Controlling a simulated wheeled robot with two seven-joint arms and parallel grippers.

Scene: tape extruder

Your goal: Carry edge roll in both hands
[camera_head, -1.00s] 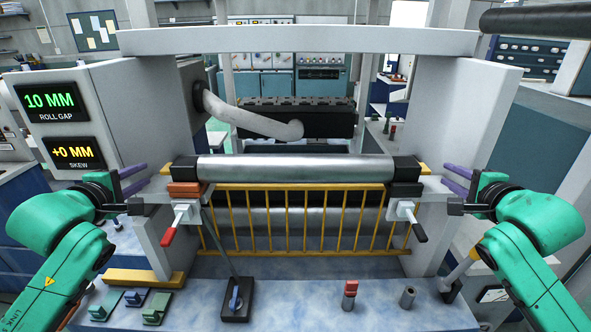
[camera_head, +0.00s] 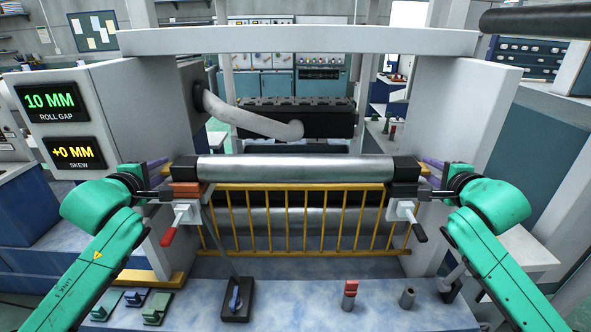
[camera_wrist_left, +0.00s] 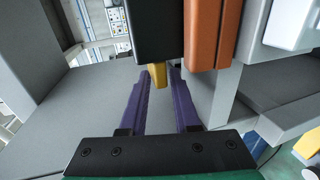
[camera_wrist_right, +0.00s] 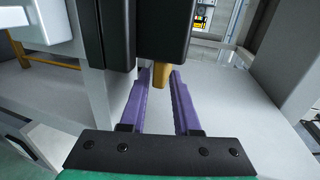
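The edge roll (camera_head: 295,168) is a shiny silver cylinder with black end blocks and yellow end pegs. It lies level across the front of the machine, at the top of a yellow barred guard. My left gripper (camera_head: 160,164) is at its left end, and my right gripper (camera_head: 431,164) is at its right end. In the left wrist view the left yellow peg (camera_wrist_left: 157,75) lies at the tips of the spread purple fingers. In the right wrist view the right yellow peg (camera_wrist_right: 161,75) lies likewise between the finger tips. Contact with the pegs cannot be made out.
Orange shims (camera_head: 186,190) sit under the roll's left block. A red-handled clamp (camera_head: 172,230) and a black-handled clamp (camera_head: 415,225) hang below the ends. The yellow guard (camera_head: 300,215) stands below the roll. Tall grey side walls flank it. Displays read 10 MM (camera_head: 50,102) and +0 MM (camera_head: 75,152).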

